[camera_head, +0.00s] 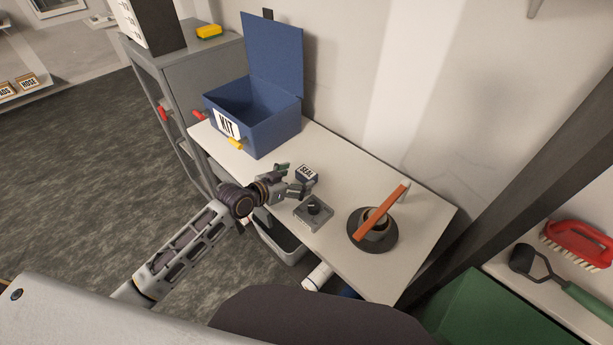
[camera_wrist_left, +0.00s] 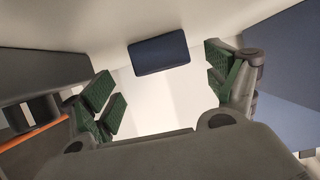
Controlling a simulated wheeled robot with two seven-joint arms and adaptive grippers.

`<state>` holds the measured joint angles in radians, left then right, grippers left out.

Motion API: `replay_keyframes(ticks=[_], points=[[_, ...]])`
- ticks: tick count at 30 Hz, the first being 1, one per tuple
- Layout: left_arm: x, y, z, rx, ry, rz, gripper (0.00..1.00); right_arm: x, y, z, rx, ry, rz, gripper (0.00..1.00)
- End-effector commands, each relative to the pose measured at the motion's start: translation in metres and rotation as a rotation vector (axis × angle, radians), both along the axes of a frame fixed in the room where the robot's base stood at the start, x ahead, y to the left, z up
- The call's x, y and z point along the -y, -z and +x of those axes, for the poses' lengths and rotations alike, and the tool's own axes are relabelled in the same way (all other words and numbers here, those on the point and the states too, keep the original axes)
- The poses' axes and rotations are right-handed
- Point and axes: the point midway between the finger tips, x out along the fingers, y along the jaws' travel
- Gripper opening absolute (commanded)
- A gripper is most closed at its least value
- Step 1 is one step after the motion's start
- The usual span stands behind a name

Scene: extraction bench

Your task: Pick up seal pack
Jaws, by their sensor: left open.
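I cannot tell whether a finger touches the pack. My right gripper is not in view.
An open blue "KIT" box (camera_head: 273,133) stands on the bench to the left. A grey block with a black knob (camera_head: 313,212) sits just in front of the gripper. A dark round stand (camera_head: 385,241) with an orange bar (camera_head: 383,211) is to the right.

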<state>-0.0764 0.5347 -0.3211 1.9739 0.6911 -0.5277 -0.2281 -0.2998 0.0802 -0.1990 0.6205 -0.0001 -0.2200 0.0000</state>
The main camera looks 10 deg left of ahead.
Motion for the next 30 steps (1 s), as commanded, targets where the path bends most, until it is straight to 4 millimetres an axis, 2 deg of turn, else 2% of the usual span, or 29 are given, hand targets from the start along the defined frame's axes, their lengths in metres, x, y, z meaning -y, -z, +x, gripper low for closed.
replay_keyframes(ticks=[10, 22, 30], points=[[0.002, 0.0, 0.004, -0.001, -0.001, -0.002, 0.88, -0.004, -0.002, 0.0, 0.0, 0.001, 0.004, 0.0], [0.018, 0.005, 0.033, 0.0, -0.001, -0.002, 0.88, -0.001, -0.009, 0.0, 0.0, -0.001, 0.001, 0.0], [0.025, 0.012, 0.044, 0.0, 0.0, -0.001, 0.88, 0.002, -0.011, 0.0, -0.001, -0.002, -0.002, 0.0]])
